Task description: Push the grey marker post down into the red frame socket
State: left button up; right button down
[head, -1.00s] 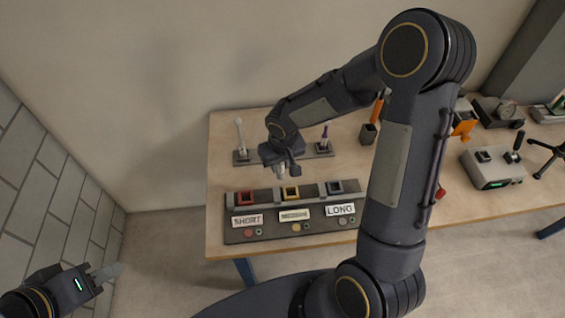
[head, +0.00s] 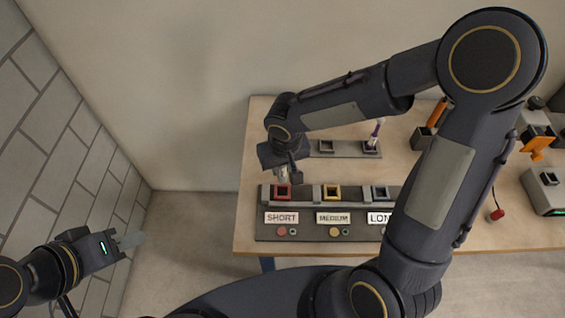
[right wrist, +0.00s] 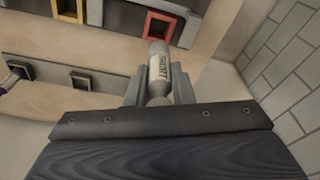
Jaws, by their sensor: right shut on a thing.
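My right gripper (head: 283,176) is shut on the grey marker post (right wrist: 158,70), held over the board at the table's front. In the right wrist view the post carries dark lettering, and its tip points towards the red frame socket (right wrist: 160,27). In the head view the red frame socket (head: 282,191) lies just below the gripper, above the SHORT label. The post looks clear of the socket opening, but the exact gap cannot be told. My left gripper (head: 130,240) is off to the left, away from the table; its jaw opening is unclear.
The yellow-framed socket (head: 332,192) and a blue-grey one (head: 380,192) stand to the right on the same board. Behind is a rack (head: 345,149) with a purple-topped post (head: 376,130). My right arm covers the board's right end. Devices stand further right.

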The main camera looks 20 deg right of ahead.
aim_at(282, 178)
jog(key=shift+f+b, duration=1.65)
jog(key=shift+f, duration=1.2)
jog(key=shift+f+b, duration=1.15)
jog(key=shift+b, duration=0.15)
jog(key=c, duration=1.2)
grip_release()
jog(key=r, duration=0.5)
jog(key=s+r, duration=0.1)
jog(key=r, duration=0.1)
jog(key=shift+r, duration=0.15)
jog(key=shift+s+d+r, duration=0.2)
jog(key=shift+d+r, duration=0.05)
jog(key=shift+r, duration=0.15)
jog(key=s+d+r+m+t+y, duration=0.1)
jog(key=s+d+r, duration=0.1)
jog(key=s, duration=0.3)
jog(key=s+d+r+m+t+y, duration=0.1)
jog(key=s+d+r, duration=0.1)
jog(key=s, duration=0.3)
jog(key=s+d+r+t+y, duration=0.1)
jog(key=s+d+r, duration=0.1)
jog(key=s+d, duration=0.2)
jog(key=shift+s+d+r+m+t+y, duration=0.3)
jog(key=shift+s+d+m+t, duration=0.1)
jog(key=shift+s, duration=0.2)
